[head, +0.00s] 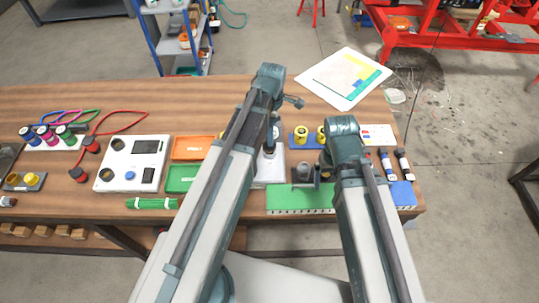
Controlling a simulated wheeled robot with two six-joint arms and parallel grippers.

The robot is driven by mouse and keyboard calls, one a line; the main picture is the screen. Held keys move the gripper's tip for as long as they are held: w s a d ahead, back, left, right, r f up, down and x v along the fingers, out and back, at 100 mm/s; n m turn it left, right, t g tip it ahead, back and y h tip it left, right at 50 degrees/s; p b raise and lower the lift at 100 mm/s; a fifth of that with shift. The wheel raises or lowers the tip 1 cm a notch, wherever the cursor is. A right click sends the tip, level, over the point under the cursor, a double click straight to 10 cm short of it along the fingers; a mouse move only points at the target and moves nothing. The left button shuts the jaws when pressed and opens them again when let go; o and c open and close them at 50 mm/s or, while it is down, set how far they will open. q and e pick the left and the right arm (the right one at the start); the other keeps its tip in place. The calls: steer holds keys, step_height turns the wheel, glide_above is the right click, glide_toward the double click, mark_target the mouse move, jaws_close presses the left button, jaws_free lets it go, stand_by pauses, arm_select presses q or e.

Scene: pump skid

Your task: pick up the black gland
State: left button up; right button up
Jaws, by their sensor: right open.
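A dark grey-black short cylinder (303,172), which may be the black gland, stands on the green mat (300,198) at the right of the bench. My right gripper (321,173) is low over the mat, just right of this cylinder; my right arm hides much of it. It is open, and I cannot see anything between its fingers. My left gripper (270,143) points down over a white block (270,172), left of the mat. Its fingers are too small and covered to tell their state.
A blue holder with yellow rings (300,136) stands behind the mat. Dark-capped cylinders (403,164) stand at the right. Orange (193,147) and green (181,179) trays and a white panel (133,164) lie left.

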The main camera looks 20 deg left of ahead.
mark_target(269, 148)
arm_select(q)
steer(key=shift+s+a+f+b, duration=0.1)
steer(key=shift+a+f+b, duration=0.1)
steer(key=shift+f+b, duration=1.8)
steer(key=shift+a+f+b, duration=0.15)
steer(key=shift+f+b, duration=1.55)
steer(key=shift+f, duration=0.55)
arm_select(e)
steer(key=shift+f, duration=4.25)
steer(key=shift+r, duration=0.1)
arm_select(q)
steer(key=shift+r, duration=0.1)
jaws_close()
